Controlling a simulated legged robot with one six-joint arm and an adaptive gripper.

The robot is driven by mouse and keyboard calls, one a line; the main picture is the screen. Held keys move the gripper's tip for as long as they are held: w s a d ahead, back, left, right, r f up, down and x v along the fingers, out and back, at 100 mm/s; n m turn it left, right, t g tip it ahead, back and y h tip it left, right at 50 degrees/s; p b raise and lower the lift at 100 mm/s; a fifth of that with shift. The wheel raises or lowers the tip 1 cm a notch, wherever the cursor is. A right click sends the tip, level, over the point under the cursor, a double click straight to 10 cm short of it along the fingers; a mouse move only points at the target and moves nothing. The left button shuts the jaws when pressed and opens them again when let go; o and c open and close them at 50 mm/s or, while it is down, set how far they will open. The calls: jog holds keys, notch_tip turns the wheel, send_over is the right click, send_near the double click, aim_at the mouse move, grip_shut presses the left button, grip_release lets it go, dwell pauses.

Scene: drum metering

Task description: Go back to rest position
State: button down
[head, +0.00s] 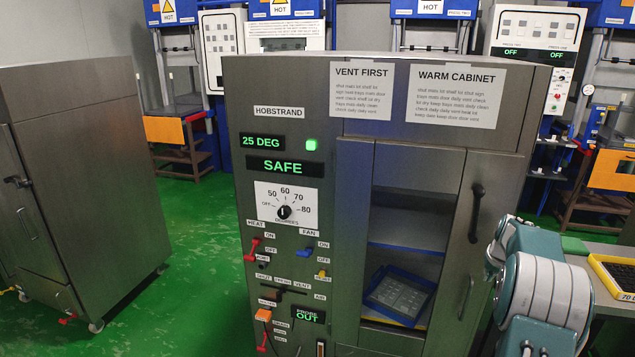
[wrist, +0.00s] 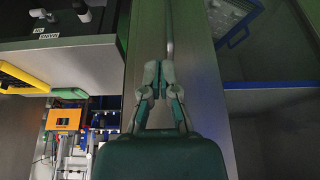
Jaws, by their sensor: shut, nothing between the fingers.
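My gripper (wrist: 158,78) shows in the wrist view with its two grey and teal fingers together and nothing between them. The fingertips are in front of a grey metal panel, near the lower end of a long metal bar (wrist: 170,30); I cannot tell whether they touch it. In the head view my teal and white arm is at the lower right, in front of the cabinet's right side, and the fingers cannot be made out there. The warm cabinet (head: 345,150) stands in the middle, its display reading 25 DEG and SAFE.
The cabinet's opening shows a shelf and a blue tray (head: 398,296). A panel with a black handle (head: 476,213) is right of it. A yellow tray (head: 612,275) lies on a bench at right. Another grey cabinet (head: 85,180) stands left, with green floor between.

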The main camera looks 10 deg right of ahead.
jog(key=s+a+r+n, duration=0.1)
jog(key=s+a+r, duration=0.2)
jog(key=a+r, duration=0.75)
jog(key=s+a+r+n, duration=0.2)
jog(key=a+r, duration=0.4)
jog(key=a, duration=1)
jog(key=s+a+f+n+t+y, duration=0.1)
jog(key=s+a, duration=0.8)
jog(key=s, duration=0.2)
jog(key=s+a+f+n+y, duration=0.1)
jog(key=s+a, duration=0.9)
jog(key=s, duration=0.2)
jog(key=shift+s+n+t, duration=0.25)
jog(key=shift+n+t, duration=0.05)
jog(key=shift+t, duration=0.1)
jog(key=shift+a, duration=0.1)
